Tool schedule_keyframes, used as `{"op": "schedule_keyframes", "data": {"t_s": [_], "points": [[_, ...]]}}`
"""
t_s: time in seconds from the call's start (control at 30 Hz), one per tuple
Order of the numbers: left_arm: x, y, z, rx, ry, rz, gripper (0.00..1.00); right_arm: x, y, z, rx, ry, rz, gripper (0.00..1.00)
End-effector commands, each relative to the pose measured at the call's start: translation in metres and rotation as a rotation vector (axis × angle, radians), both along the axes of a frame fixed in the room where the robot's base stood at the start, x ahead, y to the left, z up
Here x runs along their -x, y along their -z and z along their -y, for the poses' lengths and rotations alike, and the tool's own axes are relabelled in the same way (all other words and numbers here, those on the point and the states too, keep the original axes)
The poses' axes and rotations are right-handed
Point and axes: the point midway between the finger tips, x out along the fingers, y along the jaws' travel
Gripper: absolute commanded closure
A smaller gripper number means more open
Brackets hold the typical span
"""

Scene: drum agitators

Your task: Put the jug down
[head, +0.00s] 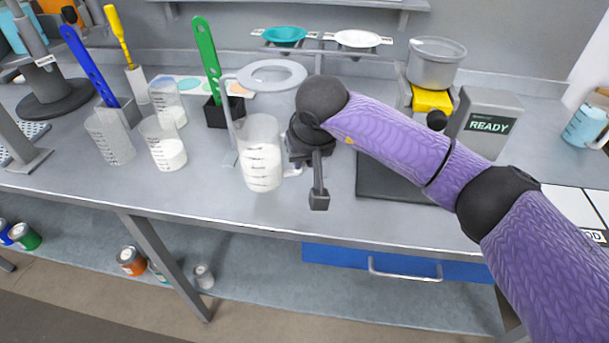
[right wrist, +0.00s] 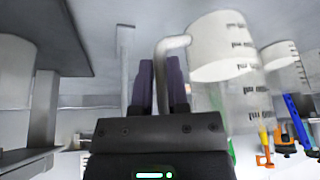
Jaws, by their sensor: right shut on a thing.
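The jug (head: 260,153) is a clear measuring jug with dark marks and white contents, upright near the middle front of the bench in the head view. My right gripper (head: 296,166) is at its right side. In the right wrist view the gripper's dark fingers (right wrist: 160,88) are shut on the handle of the jug (right wrist: 222,60). That view appears upside down. I cannot tell whether the jug's base touches the bench. My left gripper is not in view.
The bench (head: 210,205) is clear in front of the jug. Other clear jugs (head: 163,143) stand to its left. A dark mat (head: 395,182) and a box reading READY (head: 487,122) are to the right.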

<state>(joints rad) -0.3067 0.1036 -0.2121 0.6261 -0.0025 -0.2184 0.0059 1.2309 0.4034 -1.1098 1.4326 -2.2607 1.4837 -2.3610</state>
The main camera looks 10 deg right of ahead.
Motion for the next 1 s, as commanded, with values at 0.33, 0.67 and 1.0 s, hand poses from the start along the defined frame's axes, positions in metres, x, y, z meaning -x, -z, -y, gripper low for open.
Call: {"op": "schedule_keyframes", "data": {"t_s": [0.33,0.67,1.0], "points": [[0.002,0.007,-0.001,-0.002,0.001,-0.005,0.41,0.0,0.037,0.0,-0.001,0.0,0.0,1.0],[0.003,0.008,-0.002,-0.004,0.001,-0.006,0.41,0.0,0.039,0.0,0.0,0.0,-0.001,0.49],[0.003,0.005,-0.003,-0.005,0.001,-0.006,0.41,0.001,0.035,0.0,0.0,0.0,-0.001,0.46]]}}
